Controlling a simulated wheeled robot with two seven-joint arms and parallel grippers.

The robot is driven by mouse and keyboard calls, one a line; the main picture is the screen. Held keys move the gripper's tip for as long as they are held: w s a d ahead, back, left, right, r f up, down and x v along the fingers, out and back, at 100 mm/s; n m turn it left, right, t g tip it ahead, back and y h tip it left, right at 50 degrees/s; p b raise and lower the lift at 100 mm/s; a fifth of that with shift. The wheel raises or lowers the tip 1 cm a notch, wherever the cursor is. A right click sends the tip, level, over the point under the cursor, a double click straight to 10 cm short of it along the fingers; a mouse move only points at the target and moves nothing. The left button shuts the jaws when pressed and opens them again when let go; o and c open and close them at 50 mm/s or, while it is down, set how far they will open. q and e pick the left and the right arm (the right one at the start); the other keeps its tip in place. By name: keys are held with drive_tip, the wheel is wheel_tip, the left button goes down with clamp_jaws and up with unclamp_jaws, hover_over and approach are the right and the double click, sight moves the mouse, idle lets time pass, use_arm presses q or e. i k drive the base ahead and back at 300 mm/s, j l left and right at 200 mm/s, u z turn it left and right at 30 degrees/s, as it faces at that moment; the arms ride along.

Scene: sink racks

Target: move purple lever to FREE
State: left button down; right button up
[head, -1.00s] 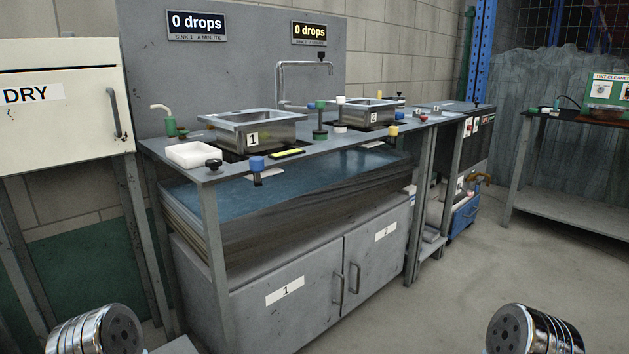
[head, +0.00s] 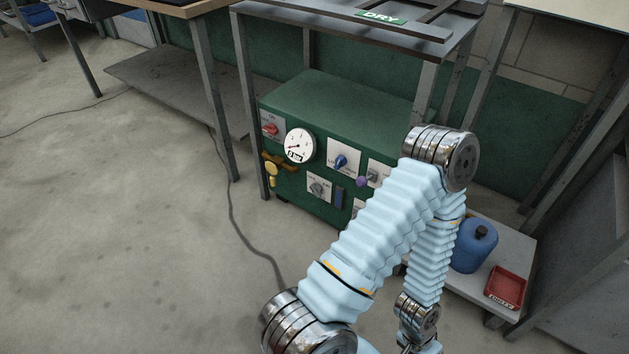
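A small purple knob (head: 362,182), which looks like the purple lever, shows on the front of a green machine (head: 340,105) under a table. It sits just right of a blue lever on a white plate. Its label is too small to read, so I cannot tell its setting. My light-blue sleeved arm crosses in front of the machine's right part and hides some of its panel. Neither gripper's fingers show in the head view.
The panel also has a red switch (head: 270,129), a dial reading about 0 bar (head: 299,146), a blue lever (head: 341,161) and a yellow valve (head: 271,168). A blue jug (head: 475,246) and red tray (head: 507,287) stand on a low shelf at right. The left floor is open, with a cable.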

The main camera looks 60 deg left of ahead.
sight(360, 182)
drive_tip(key=u, duration=1.8)
